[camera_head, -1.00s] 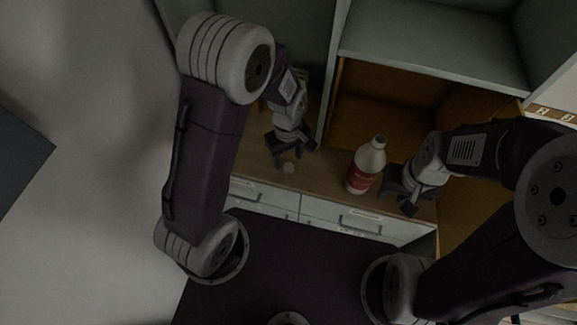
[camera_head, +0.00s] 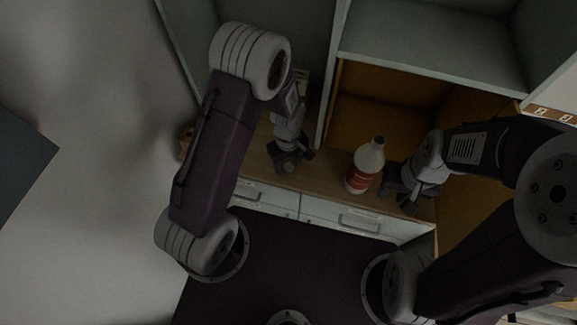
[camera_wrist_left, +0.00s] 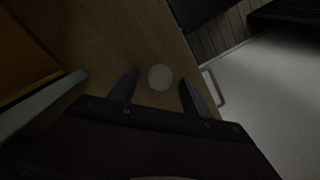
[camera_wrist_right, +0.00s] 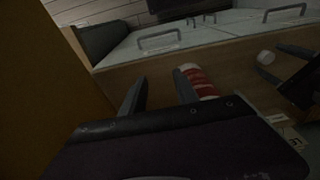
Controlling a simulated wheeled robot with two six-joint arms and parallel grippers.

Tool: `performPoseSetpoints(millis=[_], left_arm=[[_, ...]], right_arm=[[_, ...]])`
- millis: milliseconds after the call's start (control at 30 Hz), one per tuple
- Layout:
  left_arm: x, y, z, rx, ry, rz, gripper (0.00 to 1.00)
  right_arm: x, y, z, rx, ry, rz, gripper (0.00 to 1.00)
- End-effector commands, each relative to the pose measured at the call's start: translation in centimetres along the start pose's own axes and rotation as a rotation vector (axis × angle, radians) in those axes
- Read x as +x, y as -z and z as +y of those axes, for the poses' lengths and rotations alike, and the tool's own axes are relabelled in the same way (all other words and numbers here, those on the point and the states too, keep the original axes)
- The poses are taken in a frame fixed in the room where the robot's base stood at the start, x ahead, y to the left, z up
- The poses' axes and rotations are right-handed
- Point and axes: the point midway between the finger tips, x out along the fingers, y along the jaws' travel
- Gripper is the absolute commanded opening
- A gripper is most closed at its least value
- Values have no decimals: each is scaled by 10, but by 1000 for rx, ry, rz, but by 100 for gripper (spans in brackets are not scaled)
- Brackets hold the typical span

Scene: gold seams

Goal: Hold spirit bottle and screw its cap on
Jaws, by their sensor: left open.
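The spirit bottle (camera_head: 367,166), white with a red label, stands upright on the wooden counter. It also shows in the right wrist view (camera_wrist_right: 203,84), just beyond one finger. The round whitish cap (camera_wrist_left: 160,77) lies on the counter left of the bottle, between the fingers of my left gripper (camera_wrist_left: 158,92) in the left wrist view. The cap also shows in the right wrist view (camera_wrist_right: 265,57). My left gripper (camera_head: 291,163) is open and above the cap, apparently not touching it. My right gripper (camera_head: 398,190) is open, right of the bottle and not around it.
The wooden counter (camera_head: 331,176) is narrow, with drawers (camera_head: 345,214) and handles below its front edge. An open shelf compartment (camera_head: 375,105) lies behind, with an upright divider near the left gripper. Counter between cap and bottle is clear.

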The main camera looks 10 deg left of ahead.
Motion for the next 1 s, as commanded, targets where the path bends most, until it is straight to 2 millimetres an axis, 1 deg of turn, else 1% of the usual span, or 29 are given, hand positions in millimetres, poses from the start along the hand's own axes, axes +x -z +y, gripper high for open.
performPoseSetpoints(millis=[33,67,100,167,200,233,267,600,733,867,967,1000], left_arm=[[0,0,0,0,0,0,57],[0,0,0,0,0,0,51],[0,0,0,0,0,0,40],[0,0,0,0,0,0,23],[0,0,0,0,0,0,12],[0,0,0,0,0,0,4],[0,0,0,0,0,0,0],[0,0,0,0,0,0,0],[-4,0,0,0,-1,1,0],[-19,1,1,0,-4,3,0],[-40,1,2,0,-6,5,0],[-45,-6,5,5,-4,3,0]], right_arm=[[0,0,0,0,0,0,36],[0,0,0,0,0,0,36],[0,0,0,0,0,0,36],[0,0,0,0,0,0,36],[0,0,0,0,0,0,36],[0,0,0,0,0,0,36],[0,0,0,0,0,0,36],[0,0,0,0,0,0,36],[1,0,0,0,0,0,36],[3,0,0,0,0,0,36],[6,-1,0,0,0,0,36],[8,-1,0,0,0,0,36]])
